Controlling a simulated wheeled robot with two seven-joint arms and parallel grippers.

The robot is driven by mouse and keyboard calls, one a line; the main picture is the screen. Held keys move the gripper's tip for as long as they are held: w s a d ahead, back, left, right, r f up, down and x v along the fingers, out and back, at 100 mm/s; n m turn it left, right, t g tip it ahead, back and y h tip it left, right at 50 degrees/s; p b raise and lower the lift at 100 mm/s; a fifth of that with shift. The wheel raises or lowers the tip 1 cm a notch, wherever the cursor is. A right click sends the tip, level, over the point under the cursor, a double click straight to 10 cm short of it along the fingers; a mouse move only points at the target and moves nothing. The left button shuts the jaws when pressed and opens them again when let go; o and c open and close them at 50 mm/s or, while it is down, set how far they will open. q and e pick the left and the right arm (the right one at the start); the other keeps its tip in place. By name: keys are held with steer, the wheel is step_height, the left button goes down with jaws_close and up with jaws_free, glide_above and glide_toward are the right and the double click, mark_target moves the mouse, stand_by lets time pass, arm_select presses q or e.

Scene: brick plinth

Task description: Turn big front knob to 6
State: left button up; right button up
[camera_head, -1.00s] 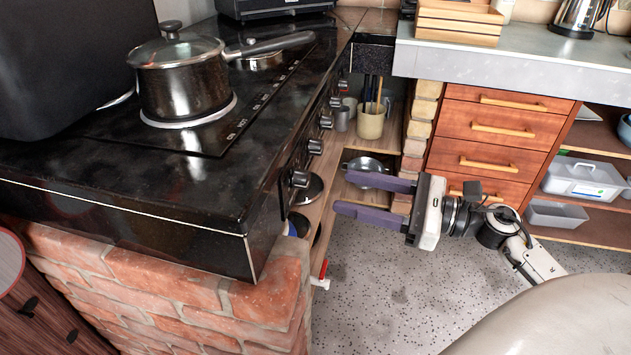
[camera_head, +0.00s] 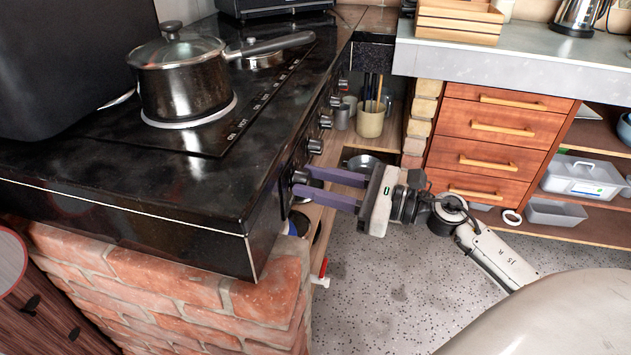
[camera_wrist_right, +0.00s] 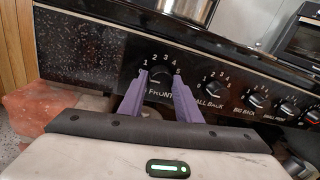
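The big front knob (camera_head: 299,178) is a dark round knob at the near end of the stove's front panel. In the right wrist view the knob (camera_wrist_right: 159,78) sits between my fingertips, under a dial of white numbers; part of its label reads "FRONT". Its pointer setting is too dark to read. My right gripper (camera_head: 301,181) has two long purple fingers, apart, one on each side of the knob; it also shows in the right wrist view (camera_wrist_right: 160,74). I cannot tell whether either finger touches the knob. My left gripper is not in view.
More knobs (camera_head: 325,122) run along the stove panel, including the small back knob (camera_wrist_right: 212,90) beside my right finger. A lidded pot (camera_head: 183,85) stands on the hob. Below are shelves with a beige utensil cup (camera_head: 370,122). Speckled floor (camera_head: 385,275) is clear to the right.

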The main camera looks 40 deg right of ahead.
steer(key=shift+c, duration=1.4)
steer(key=shift+r, duration=0.1)
